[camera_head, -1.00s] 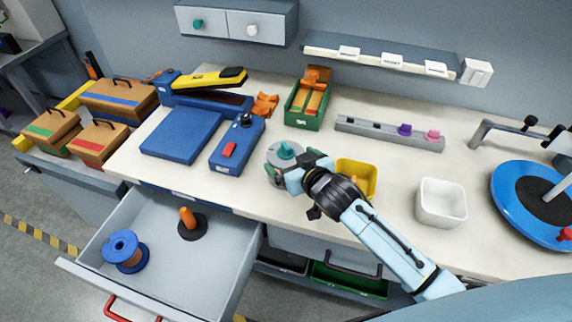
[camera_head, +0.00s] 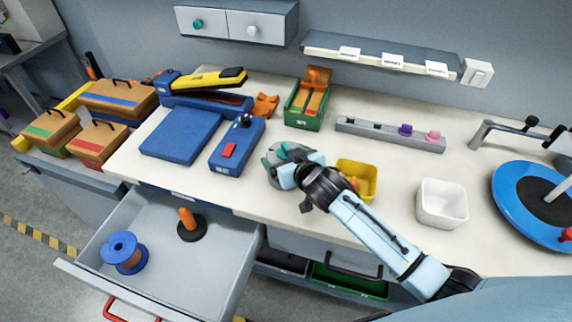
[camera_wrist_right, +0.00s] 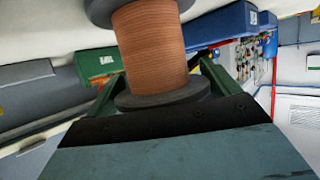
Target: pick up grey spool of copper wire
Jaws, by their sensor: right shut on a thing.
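The grey spool of copper wire (camera_wrist_right: 150,42) fills the upper middle of the right wrist view, its copper winding between two dark grey flanges. The green fingers of my right gripper (camera_wrist_right: 160,88) lie on either side of its near flange, and the gripper is shut on it. Whether the spool touches the worktop is hidden. My left gripper is not in view.
A yellow bin (camera_head: 368,175) stands right beside my right gripper, with a white bin (camera_head: 442,217) farther right. A blue box (camera_head: 237,150) is on the left.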

